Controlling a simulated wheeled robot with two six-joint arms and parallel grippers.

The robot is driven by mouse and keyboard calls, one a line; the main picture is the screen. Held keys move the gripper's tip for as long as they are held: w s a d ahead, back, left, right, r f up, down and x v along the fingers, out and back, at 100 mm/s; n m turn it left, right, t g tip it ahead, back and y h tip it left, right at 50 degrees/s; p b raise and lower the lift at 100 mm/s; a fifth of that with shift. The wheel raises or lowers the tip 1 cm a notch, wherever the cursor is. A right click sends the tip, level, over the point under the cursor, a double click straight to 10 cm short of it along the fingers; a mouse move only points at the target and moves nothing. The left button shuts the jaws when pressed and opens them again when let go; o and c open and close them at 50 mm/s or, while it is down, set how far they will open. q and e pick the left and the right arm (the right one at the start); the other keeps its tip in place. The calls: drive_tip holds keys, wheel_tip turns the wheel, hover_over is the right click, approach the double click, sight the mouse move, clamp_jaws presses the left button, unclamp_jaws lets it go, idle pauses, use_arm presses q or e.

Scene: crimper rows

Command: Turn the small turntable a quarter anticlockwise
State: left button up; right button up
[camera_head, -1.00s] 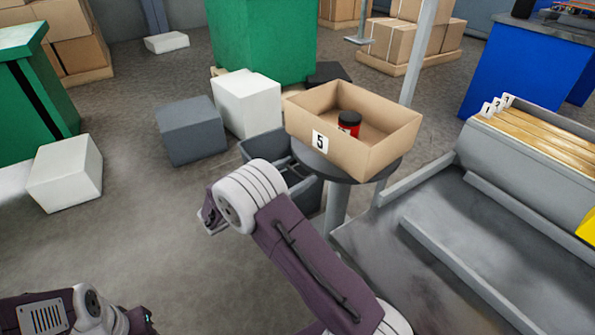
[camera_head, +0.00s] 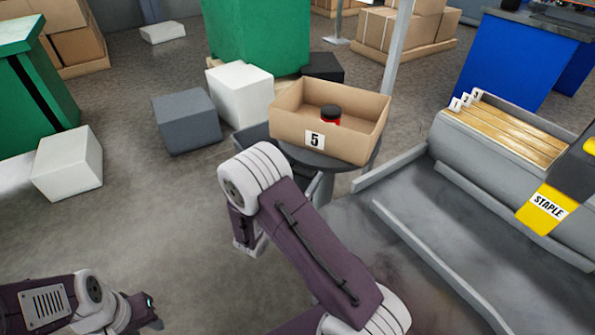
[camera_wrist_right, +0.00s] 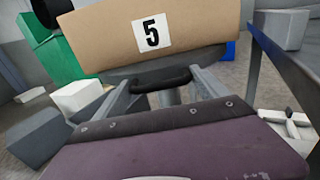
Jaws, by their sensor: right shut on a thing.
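The small turntable (camera_head: 312,158) is a round grey disc on a post, mostly covered by an open cardboard box (camera_head: 345,145) labelled 5. A red jar with a black lid (camera_head: 330,114) stands inside the box. In the right wrist view, a black handle (camera_wrist_right: 162,79) shows at the near edge of the turntable, below the 5 label. My right gripper (camera_wrist_right: 163,84) is shut on this handle.
A grey workbench (camera_head: 470,215) with raised rails stands close right of the turntable, with numbered dividers and a yellow STAPLE sign (camera_head: 546,206). White and grey blocks (camera_head: 186,120) and a dark crate (camera_head: 258,135) lie behind and left. Floor at left centre is clear.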

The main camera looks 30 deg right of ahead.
drive_tip(key=shift+s+d, duration=0.15)
drive_tip(key=shift+s, duration=0.05)
idle(0.4)
drive_tip(key=o, duration=1.8)
drive_tip(key=shift+p+v, duration=1.7)
drive_tip(key=shift+v, duration=2.85)
